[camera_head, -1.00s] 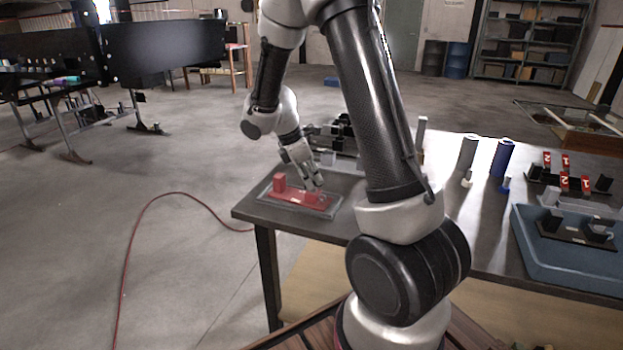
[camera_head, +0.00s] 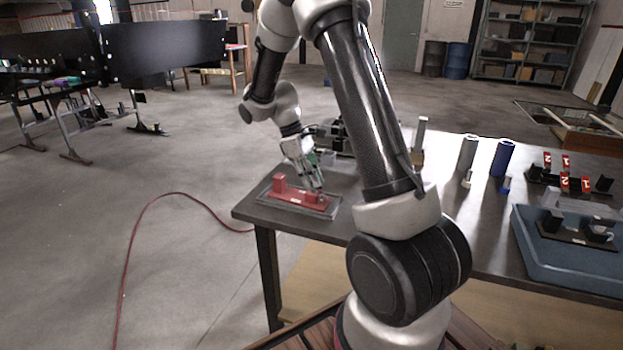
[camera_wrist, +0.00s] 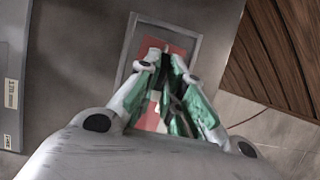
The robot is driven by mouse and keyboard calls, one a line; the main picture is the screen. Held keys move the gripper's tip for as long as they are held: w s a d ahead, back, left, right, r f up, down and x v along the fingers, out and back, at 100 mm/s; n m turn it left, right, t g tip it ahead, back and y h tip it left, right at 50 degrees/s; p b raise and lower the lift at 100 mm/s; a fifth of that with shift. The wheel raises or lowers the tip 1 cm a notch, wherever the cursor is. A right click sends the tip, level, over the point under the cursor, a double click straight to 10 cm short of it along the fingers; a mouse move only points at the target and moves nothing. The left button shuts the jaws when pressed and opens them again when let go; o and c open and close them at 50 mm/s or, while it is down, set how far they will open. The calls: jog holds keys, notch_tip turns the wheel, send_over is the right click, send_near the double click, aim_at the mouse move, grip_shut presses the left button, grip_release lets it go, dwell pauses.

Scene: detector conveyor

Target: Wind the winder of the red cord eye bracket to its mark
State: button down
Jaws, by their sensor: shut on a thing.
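The red cord eye bracket (camera_head: 299,197) sits in a grey tray (camera_head: 268,206) at the table's near left corner. A red block (camera_head: 279,183) stands up at the bracket's left end. My gripper (camera_head: 319,189) points down at the bracket's right end, with its fingers closed on the winder there. The fingers hide most of the winder, and I cannot make out the mark. In the wrist view the green-padded fingers (camera_wrist: 166,68) come together over the red bracket (camera_wrist: 177,46), inside the grey tray rim (camera_wrist: 196,50).
Dark parts (camera_head: 338,134) stand behind the bracket. Grey and blue cylinders (camera_head: 502,158) stand further right on the table (camera_head: 440,200), with a blue tray (camera_head: 530,255) at the right. A red hose (camera_head: 125,260) lies on the floor at left.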

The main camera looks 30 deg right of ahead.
jog(key=shift+m, duration=0.5)
jog(key=c, duration=1.5)
grip_release()
jog(key=shift+c, duration=0.2)
jog(key=shift+r, duration=0.1)
jog(key=v, duration=1.2)
jog(key=shift+w+d, duration=0.2)
